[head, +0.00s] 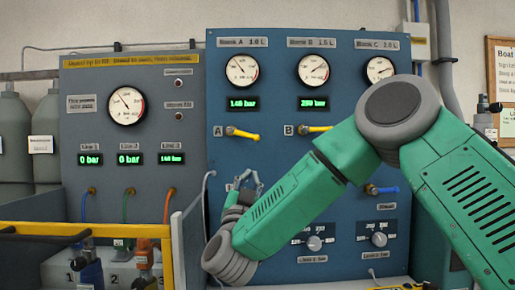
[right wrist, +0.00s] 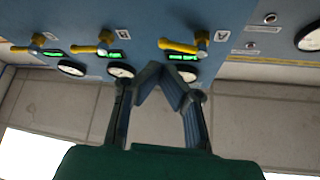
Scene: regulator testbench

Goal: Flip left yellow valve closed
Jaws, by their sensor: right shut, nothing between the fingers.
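The left yellow valve (head: 243,134), beside the label A, is on the blue panel. Its handle points right and slightly down from its pivot. In the right wrist view, which is turned about upside down, the valve (right wrist: 180,47) lies just beyond the fingertips. My right gripper (head: 246,180) is below the valve in the head view, apart from it. In the right wrist view the gripper's fingers (right wrist: 162,78) come together with nothing between them. A second yellow valve (head: 316,129), beside label B, points right. My left gripper is not in view.
Gauge A (head: 242,70) sits above a green display reading about 1.46 bar. My right arm covers the area around the third valve. A blue-handled valve (head: 382,190) is at the right. A grey panel (head: 85,120) and a yellow rail (head: 45,228) stand at the left.

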